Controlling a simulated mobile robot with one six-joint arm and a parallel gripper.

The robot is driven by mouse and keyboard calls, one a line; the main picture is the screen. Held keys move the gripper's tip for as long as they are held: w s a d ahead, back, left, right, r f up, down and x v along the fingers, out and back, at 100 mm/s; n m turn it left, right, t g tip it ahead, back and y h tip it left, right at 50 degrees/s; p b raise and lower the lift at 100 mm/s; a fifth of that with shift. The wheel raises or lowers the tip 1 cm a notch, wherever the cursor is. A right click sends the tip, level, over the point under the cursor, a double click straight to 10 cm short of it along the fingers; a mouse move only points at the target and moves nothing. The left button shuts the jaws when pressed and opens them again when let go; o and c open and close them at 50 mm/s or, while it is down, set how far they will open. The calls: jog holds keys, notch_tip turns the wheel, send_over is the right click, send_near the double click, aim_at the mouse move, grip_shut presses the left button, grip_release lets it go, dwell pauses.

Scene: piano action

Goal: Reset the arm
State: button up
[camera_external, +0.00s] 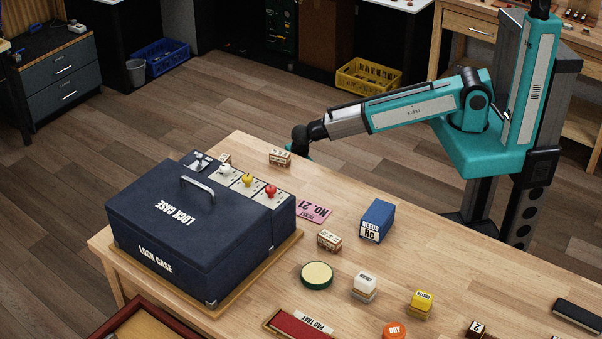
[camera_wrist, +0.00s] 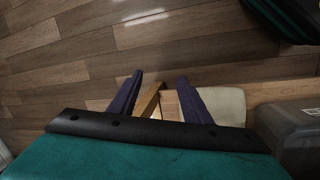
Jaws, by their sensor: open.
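My teal arm reaches left from its column at the right of the external view, and its end hangs low by the far edge of the wooden table (camera_external: 450,262). My gripper itself is mostly hidden there behind the wrist and table edge. In the wrist view my gripper (camera_wrist: 161,90) shows two dark purple fingers spread apart. I see nothing held; wooden and beige parts lie between and below the fingers, and I cannot tell if they touch them.
A dark blue lock case (camera_external: 185,235) with knobs stands on the table's left. A stamped wooden block (camera_external: 280,157) sits near the far edge by my wrist. A pink card (camera_external: 314,211), a blue reeds box (camera_external: 377,221) and a green round tin (camera_external: 317,275) lie nearer.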

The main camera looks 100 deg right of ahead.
jog(key=s+a+f+m+g+y, duration=0.1)
jog(key=s+a+f+g, duration=0.1)
jog(key=s+a, duration=0.5)
jog(key=s+a+f+m+g+p, duration=0.1)
jog(key=s+a+f, duration=0.3)
jog(key=s, duration=1.1)
jog(key=s+a+f+m+g+y+p, duration=0.1)
jog(key=s+a+f+m+g, duration=0.2)
jog(key=s+a, duration=0.7)
jog(key=shift+s+f+y, duration=0.2)
jog(key=shift+s+y, duration=0.1)
jog(key=shift+s, duration=0.35)
